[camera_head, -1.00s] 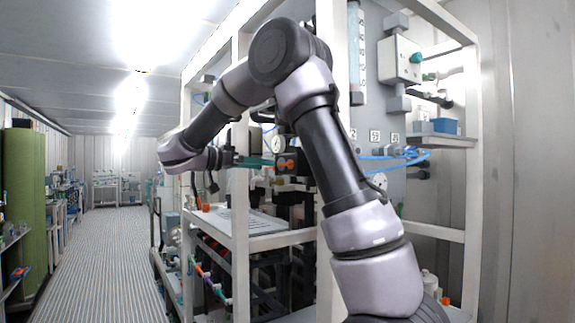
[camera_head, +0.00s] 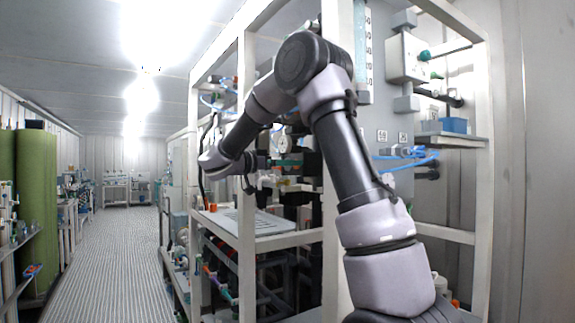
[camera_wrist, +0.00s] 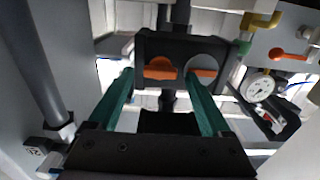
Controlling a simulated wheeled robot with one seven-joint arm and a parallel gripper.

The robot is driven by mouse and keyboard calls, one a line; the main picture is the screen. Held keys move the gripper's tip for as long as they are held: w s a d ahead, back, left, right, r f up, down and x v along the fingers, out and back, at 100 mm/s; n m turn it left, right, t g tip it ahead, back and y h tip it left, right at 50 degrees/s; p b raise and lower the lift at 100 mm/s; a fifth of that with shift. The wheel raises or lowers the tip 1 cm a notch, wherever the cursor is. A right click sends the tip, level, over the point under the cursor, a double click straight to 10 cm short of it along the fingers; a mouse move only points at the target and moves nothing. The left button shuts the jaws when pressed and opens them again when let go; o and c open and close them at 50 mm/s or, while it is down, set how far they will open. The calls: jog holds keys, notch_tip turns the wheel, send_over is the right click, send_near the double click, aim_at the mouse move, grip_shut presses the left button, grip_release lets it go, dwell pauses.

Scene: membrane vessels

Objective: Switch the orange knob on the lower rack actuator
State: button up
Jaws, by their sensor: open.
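The actuator is a black box (camera_wrist: 180,48) straight ahead in the wrist view. Its face carries two round openings side by side, an orange knob (camera_wrist: 160,69) on the left and a grey disc with an orange bar (camera_wrist: 203,72) on the right. My gripper (camera_wrist: 158,76) is open, with one green finger on each side pointing at the box. The left finger is left of the orange knob, and the right finger tip overlaps the grey disc's lower edge. Nothing is held. In the head view my gripper (camera_head: 285,160) is inside the rack, and the orange knob cannot be made out there.
White rack posts (camera_head: 246,160) stand close to my arm. In the wrist view a dial gauge (camera_wrist: 259,87), an orange valve handle (camera_wrist: 290,57) and a yellow pipe (camera_wrist: 262,20) are to the right. A dark pipe (camera_wrist: 38,75) runs along the left. The aisle floor (camera_head: 105,250) is clear.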

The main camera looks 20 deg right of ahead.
grip_shut()
jog(key=shift+n, duration=0.3)
jog(key=shift+w+f+n, duration=0.1)
jog(key=shift+f+n, duration=0.05)
jog(key=shift+n, duration=3.6)
jog(key=shift+w+f+n, duration=0.1)
jog(key=shift+f+n, duration=0.05)
jog(key=shift+n, duration=3.9)
